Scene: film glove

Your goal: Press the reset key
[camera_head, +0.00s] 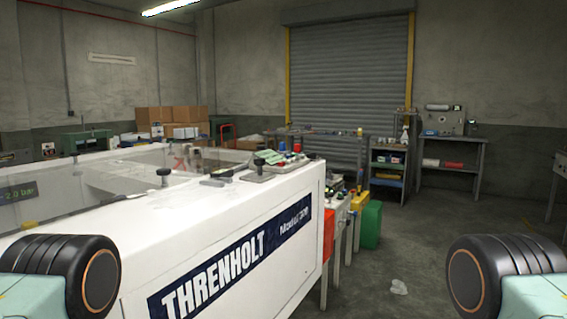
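A large white machine (250,215) marked THRENHOLT fills the left and middle of the head view. A dark display (20,192) with green digits shows at the far left on it. A black knob (165,173) stands on its top, and another black knob (259,163) stands near its far right corner. Small red and green parts show near that corner, too small to tell what they are. I cannot make out which part is the reset key. Neither gripper is in view; only rounded black and pale green parts of my arms show at the lower corners.
Beyond the machine's right end stand a red panel (328,236), a green container (371,224) and a yellow item (359,201). Open floor lies to the right, before shelves (388,168) and a workbench (455,139).

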